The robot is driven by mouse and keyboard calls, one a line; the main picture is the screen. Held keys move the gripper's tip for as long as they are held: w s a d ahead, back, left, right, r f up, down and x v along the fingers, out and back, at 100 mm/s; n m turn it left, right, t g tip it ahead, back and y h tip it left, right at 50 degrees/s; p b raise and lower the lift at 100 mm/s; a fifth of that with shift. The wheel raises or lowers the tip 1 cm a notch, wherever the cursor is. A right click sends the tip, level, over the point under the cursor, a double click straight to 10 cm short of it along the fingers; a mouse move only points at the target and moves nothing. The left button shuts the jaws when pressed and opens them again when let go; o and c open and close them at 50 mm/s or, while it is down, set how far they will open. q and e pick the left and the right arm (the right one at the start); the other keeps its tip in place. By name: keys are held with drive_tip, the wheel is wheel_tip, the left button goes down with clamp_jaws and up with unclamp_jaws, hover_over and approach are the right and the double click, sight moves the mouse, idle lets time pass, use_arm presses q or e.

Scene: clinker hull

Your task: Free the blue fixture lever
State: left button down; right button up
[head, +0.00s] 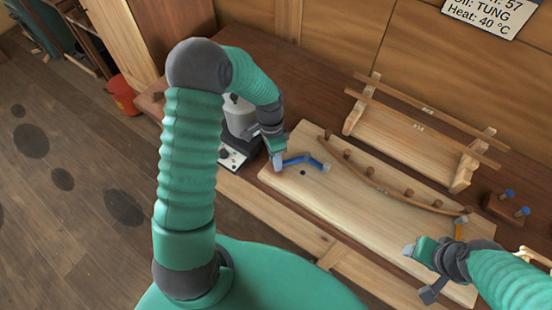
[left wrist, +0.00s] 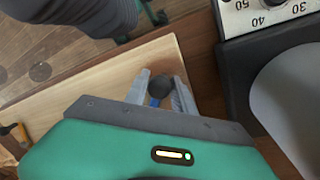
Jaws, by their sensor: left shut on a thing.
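The blue fixture lever (head: 305,160) lies at the left end of a pale wooden board (head: 325,210). Its far end meets a small pale block near the left end of a curved brown strip (head: 372,180). My left gripper (head: 277,165) is at the lever's near end. In the left wrist view, the left gripper (left wrist: 158,92) has its fingers on either side of a dark knob (left wrist: 152,72) and a bit of the blue lever (left wrist: 153,101). My right gripper (head: 410,250) is low over the board's right part, near an orange lever (head: 459,229); its finger gap is not clear.
A dark machine with a grey tank (head: 238,116) and a dial stands just left of the board. A wooden rack (head: 410,135) stands behind it. A dark block with blue-topped pegs (head: 507,207) is at the right. An orange bucket (head: 123,95) is on the floor.

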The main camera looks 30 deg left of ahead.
use_arm(q)
drive_tip(key=shift+a, duration=0.15)
drive_tip(key=c, duration=1.1)
unclamp_jaws()
drive_tip(key=shift+a, duration=0.1)
drive_tip(key=shift+o, duration=0.2)
wheel_tip(320, 180, up, 16)
drive_tip(key=w+a+b, duration=0.1)
drive_tip(key=w+a, duration=0.1)
drive_tip(key=shift+a+r, duration=0.2)
drive_tip(key=shift+a, duration=0.15)
drive_tip(key=s+d+f+n+t+y, duration=0.1)
drive_tip(key=s+d+f+n+t, duration=0.1)
drive_tip(key=s+d, duration=0.3)
drive_tip(key=s+d+f+n+t, duration=0.2)
drive_tip(key=s+d+f+n, duration=0.2)
drive_tip(key=s+d+n, duration=0.1)
drive_tip(key=shift+s+y, duration=0.4)
drive_tip(key=shift+s, duration=0.25)
